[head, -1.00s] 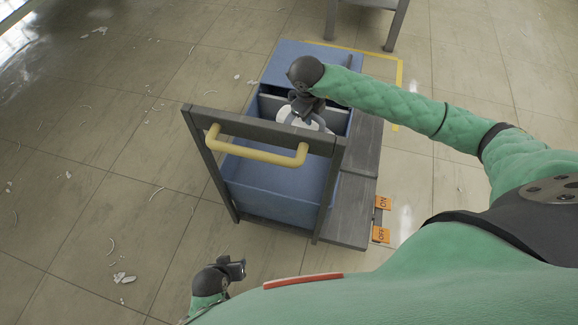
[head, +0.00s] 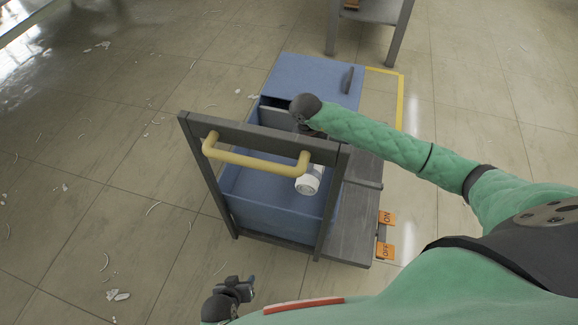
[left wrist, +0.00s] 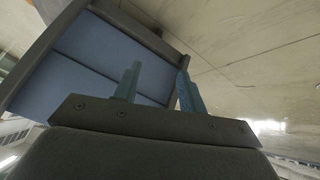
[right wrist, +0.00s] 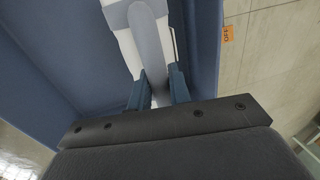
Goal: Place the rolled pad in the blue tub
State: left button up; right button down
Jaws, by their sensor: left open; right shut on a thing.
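The blue tub (head: 268,190) stands on a grey cart, its near compartment open and empty-looking. The rolled pad (head: 308,182), white with a grey band, hangs over the right side of that compartment, partly hidden by the cart's handle frame. In the right wrist view my right gripper (right wrist: 158,88) is shut on the band of the pad (right wrist: 122,35), with blue walls around it. Whether the pad touches the tub cannot be told. My left gripper (head: 246,286) is open and empty, low in front of the cart; its fingers show in the left wrist view (left wrist: 158,82).
The cart's grey upright frame with a yellow handle (head: 255,160) stands between me and the tub. A blue lid-like panel (head: 310,78) is at the far end. Orange ON and OFF tags (head: 386,235) are at right. A grey table (head: 372,12) stands behind. Scraps litter the floor at left.

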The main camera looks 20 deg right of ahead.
pick_arm(q)
notch_tip(320, 180, up, 5)
jog(key=shift+w+f+p, duration=0.1)
jog(key=shift+w+p, duration=0.05)
jog(key=shift+p, duration=0.3)
pick_arm(e)
jog(key=w+a+f, duration=0.5)
jog(key=a+f, duration=0.2)
jog(key=f, duration=0.2)
jog(key=shift+w+f, duration=0.2)
jog(key=shift+w, duration=0.05)
jog(key=c, duration=1.3)
grip_release()
pick_arm(q)
jog(key=shift+f, duration=0.45)
jog(key=shift+r, duration=0.15)
jog(key=f, duration=0.2)
jog(key=f+b, duration=0.1)
jog(key=f, duration=0.1)
jog(key=shift+s, duration=0.25)
pick_arm(e)
notch_tip(320, 180, up, 12)
jog(key=w+a, duration=0.1)
jog(key=shift+w+a, duration=0.15)
jog(key=shift+a, duration=0.25)
